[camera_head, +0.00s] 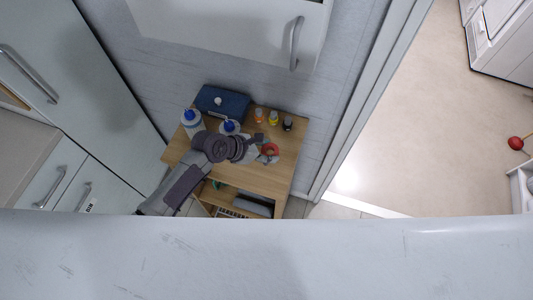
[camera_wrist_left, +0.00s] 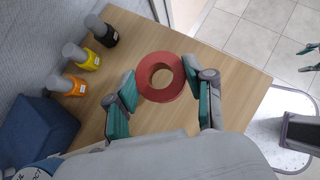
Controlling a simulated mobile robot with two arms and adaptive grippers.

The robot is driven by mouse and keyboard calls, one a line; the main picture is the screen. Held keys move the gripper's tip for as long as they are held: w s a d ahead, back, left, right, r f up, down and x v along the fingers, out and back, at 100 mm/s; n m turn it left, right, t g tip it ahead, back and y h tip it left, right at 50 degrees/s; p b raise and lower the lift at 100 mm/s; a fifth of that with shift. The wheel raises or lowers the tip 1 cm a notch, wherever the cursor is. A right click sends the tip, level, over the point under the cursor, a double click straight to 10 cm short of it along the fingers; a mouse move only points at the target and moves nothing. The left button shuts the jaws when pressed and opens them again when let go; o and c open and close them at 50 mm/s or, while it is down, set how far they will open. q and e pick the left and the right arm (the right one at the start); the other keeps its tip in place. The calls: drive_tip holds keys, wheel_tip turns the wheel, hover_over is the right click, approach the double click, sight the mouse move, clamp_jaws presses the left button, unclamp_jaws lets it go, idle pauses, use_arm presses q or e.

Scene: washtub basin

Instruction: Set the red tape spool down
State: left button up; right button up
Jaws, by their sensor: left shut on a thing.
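The red tape spool (camera_wrist_left: 147,91) is a thick ring with a round hole, held between the teal pads of my left gripper (camera_wrist_left: 160,82). In the head view the spool (camera_head: 274,150) shows at the tip of my left gripper (camera_head: 266,152), over the right part of the wooden table (camera_head: 263,180). The spool lies flat, hole facing up. I cannot tell whether it touches the wood or hangs just above it. My right gripper (camera_wrist_left: 309,58) shows small at the right edge of the wrist view, its two fingers apart and empty.
Orange (camera_head: 259,115), yellow (camera_head: 273,118) and black (camera_head: 288,124) bottles stand along the table's back. A blue box (camera_head: 222,103) and two blue-topped bottles, one here (camera_head: 191,123), stand at the left. Bare wood surrounds the spool; the right table edge is close.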

use_arm(q)
wheel_tip(320, 180, down, 3)
drive_tip(key=shift+r, duration=0.15)
drive_tip(key=shift+w+f, duration=0.1)
drive_tip(key=shift+f, duration=0.15)
drive_tip(key=shift+f, duration=0.1)
drive_tip(key=o, duration=0.5)
drive_tip(key=shift+o, duration=0.2)
drive_tip(key=shift+a+r, duration=0.15)
drive_tip(key=shift+r, duration=0.15)
drive_tip(key=v, duration=1.1)
drive_tip(key=shift+s+a+r, duration=0.2)
drive_tip(key=shift+s, duration=0.05)
